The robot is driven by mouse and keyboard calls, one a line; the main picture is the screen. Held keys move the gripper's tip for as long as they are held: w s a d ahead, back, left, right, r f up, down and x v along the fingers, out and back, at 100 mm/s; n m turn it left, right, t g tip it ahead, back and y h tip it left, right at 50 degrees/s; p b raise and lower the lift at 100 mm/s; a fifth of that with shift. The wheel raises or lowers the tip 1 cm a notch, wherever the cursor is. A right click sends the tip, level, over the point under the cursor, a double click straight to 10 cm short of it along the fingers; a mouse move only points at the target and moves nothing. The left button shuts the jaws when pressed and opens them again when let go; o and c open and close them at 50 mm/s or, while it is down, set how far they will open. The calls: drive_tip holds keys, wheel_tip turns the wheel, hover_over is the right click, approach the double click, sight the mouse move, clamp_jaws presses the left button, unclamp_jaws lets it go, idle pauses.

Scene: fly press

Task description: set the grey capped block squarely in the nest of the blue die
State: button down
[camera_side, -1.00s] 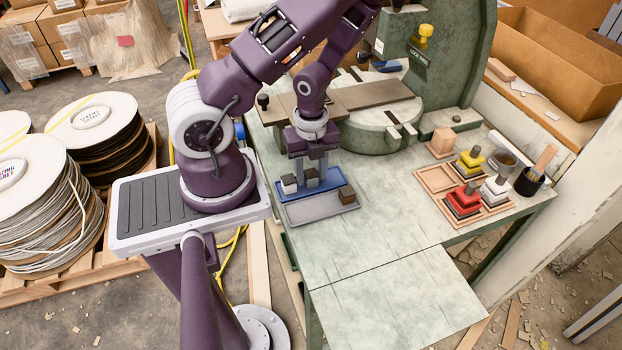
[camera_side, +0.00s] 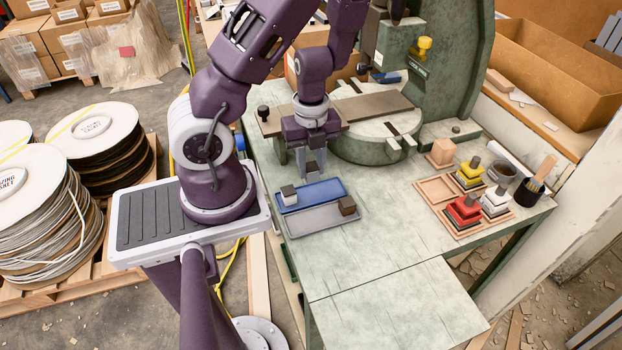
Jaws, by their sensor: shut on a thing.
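My gripper (camera_side: 312,170) is shut on a small grey capped block (camera_side: 312,167), which is partly hidden between the fingers. It holds the block just beyond the back edge of the shallow blue tray (camera_side: 325,190); I cannot tell the exact height. A pale-topped block (camera_side: 288,193) stands at the left end of that tray. A small blue thing (camera_side: 386,77) shows at the press, behind the round bed; I cannot tell whether it is the blue die, and no nest shows clearly.
A grey tray (camera_side: 318,219) in front holds a brown-topped block (camera_side: 347,205). The green press (camera_side: 445,70) stands behind, with a flat bar (camera_side: 365,108) across its round bed (camera_side: 375,145). Yellow (camera_side: 467,175), red (camera_side: 463,212) and white (camera_side: 495,203) stacked pieces stand at right. The front table is clear.

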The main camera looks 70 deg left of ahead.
sight(311, 169)
wheel_tip(311, 169, up, 12)
drive_tip(key=w+a+r, duration=0.3)
drive_tip(key=a, duration=0.5)
drive_tip(key=w+a+r, duration=0.3)
drive_tip(key=w+a, duration=0.1)
drive_tip(key=a, duration=0.4)
drive_tip(key=f, duration=0.9)
drive_tip(key=shift+a+f, duration=0.15)
drive_tip(key=shift+a, duration=0.15)
drive_tip(key=shift+s+f, duration=0.1)
drive_tip(key=c, duration=1.1)
unclamp_jaws()
drive_tip(key=shift+c, duration=0.2)
